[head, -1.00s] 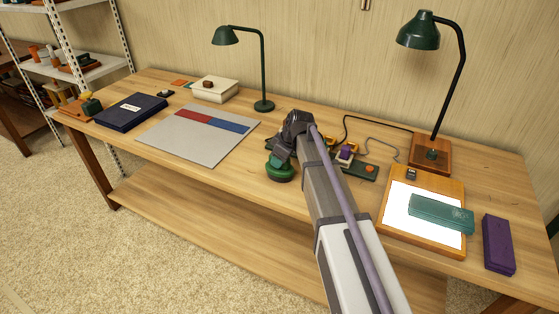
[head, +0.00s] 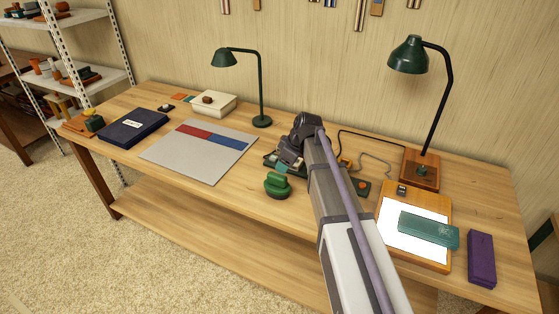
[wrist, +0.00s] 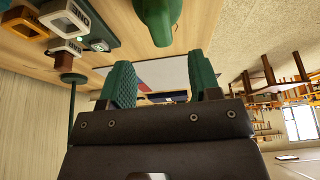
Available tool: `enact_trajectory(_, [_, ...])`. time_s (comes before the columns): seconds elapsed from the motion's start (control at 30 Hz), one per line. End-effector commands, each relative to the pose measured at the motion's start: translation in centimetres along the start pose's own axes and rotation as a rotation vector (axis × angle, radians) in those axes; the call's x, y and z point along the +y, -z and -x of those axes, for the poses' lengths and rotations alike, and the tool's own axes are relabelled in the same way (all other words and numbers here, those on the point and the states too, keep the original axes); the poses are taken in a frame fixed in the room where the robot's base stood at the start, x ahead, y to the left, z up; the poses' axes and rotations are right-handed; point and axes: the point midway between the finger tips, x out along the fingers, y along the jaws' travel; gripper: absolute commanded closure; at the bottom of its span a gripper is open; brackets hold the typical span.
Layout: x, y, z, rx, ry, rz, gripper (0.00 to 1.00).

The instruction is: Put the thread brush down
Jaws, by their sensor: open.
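The thread brush, a dark green round-based piece with a grip on top (head: 278,185), stands upright on the bench near its front edge. My gripper (head: 284,165) is just behind it, apart from it. In the wrist view the brush (wrist: 158,20) shows at the top, beyond the fingertips. The two green padded fingers (wrist: 163,82) are spread with nothing between them. My arm hides part of the bench behind the gripper.
A grey board (head: 196,158) with red and blue strips lies left of the brush. A dark panel with labelled sockets (wrist: 92,35) is close to the gripper. A lit pad (head: 395,250) and purple box (head: 481,258) lie right. Two lamps stand behind.

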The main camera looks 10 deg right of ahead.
Motion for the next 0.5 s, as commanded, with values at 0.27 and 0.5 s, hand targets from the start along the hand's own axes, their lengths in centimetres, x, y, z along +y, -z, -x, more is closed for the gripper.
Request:
enact_trajectory(0.27, [-0.1, 0.0, 3.4, -0.001, 0.001, -0.001, 0.43])
enact_trajectory(0.5, [-12.7, -6.2, 4.8, -0.199, -0.025, -0.429, 0.43])
